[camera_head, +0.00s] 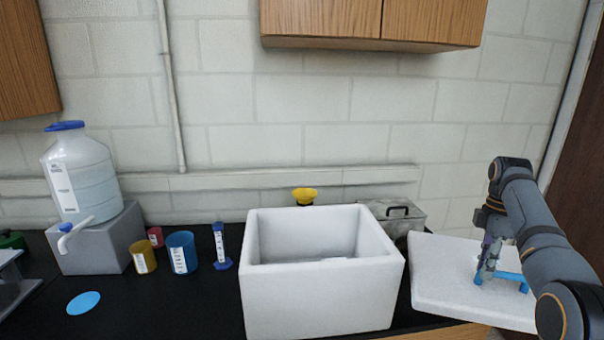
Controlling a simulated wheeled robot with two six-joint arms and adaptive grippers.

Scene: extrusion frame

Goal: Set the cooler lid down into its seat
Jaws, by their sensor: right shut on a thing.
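The white foam cooler (320,302) stands open on the black bench, in the middle of the view. Its lid (450,275) is a white slab to the right of the cooler, apart from it and slightly tilted. A blue handle (512,277) is on top of the lid. My right gripper (484,276) is shut on the handle of the lid, and the gripper and arm hide part of it. My left gripper is not in view.
A metal box with a black handle (411,218) stands behind the cooler and lid. A yellow funnel (304,195) is behind the cooler. Blue and yellow beakers (182,253) and a blue-based cylinder (221,248) stand to its left. A large jug (78,175) sits on a grey block.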

